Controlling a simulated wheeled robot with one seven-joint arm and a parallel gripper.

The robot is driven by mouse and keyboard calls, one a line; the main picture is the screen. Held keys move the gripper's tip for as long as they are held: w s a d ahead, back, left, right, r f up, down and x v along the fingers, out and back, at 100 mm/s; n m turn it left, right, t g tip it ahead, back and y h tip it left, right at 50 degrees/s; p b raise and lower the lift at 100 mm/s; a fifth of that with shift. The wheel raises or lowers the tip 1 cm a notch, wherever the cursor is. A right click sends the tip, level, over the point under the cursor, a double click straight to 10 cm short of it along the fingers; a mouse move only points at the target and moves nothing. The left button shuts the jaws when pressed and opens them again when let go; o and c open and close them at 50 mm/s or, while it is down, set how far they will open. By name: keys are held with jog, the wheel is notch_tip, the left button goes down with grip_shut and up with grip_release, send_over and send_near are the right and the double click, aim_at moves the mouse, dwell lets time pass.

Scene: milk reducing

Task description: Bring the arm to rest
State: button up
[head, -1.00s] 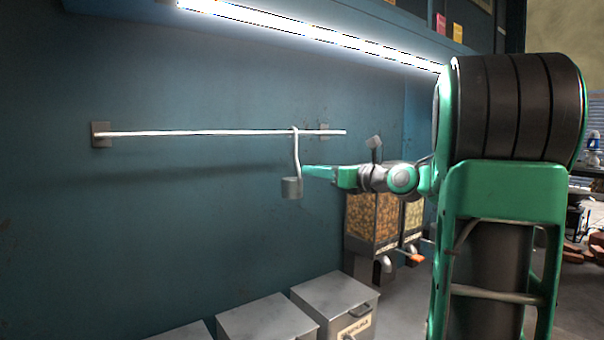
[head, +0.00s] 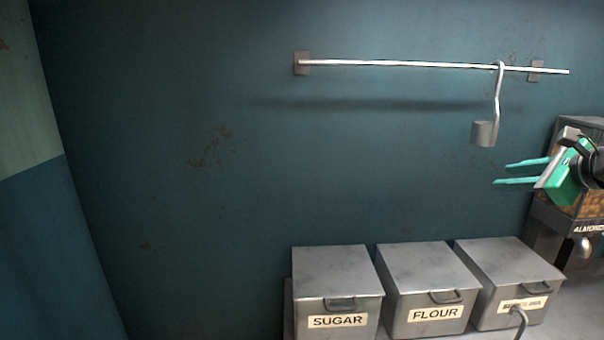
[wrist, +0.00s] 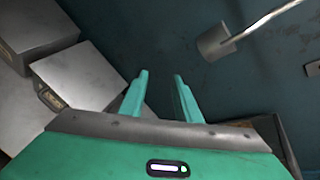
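My gripper (head: 522,173) is at the right edge of the head view, its two green fingers pointing left and apart. It is open and nothing shows between the fingers. It also shows in the wrist view (wrist: 160,78), with blue wall beyond the fingertips. A grey ladle (head: 484,133) hangs by its hook from the wall rail (head: 420,65), up and to the left of my gripper and apart from it. The ladle's cup also shows in the wrist view (wrist: 214,42), to the right of and above the fingers. Most of my arm is outside the head view.
Grey metal bins stand below in a row: sugar (head: 335,270), flour (head: 425,265) and a third (head: 505,262) whose label is unclear. An almond dispenser (head: 588,228) stands behind my gripper at the right. The wall left of the rail is bare.

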jog(key=s+a+f+n+g+h, duration=0.1)
jog(key=s+a+f+n+g, duration=0.2)
jog(key=s+f+n+g, duration=0.55)
jog(key=s+a+f+n+g, duration=0.1)
jog(key=s+f+n, duration=0.4)
jog(key=s, duration=0.6)
jog(key=s+a+f+n+g, duration=0.2)
jog(key=s+f+n, duration=0.4)
jog(key=s, duration=0.5)
jog(key=shift+s+a+f+g+h, duration=0.15)
jog(key=shift+s+f+g+h, duration=0.2)
jog(key=shift+g, duration=0.3)
jog(key=shift+w, duration=0.1)
jog(key=shift+w+f, duration=0.2)
jog(key=shift+w, duration=0.4)
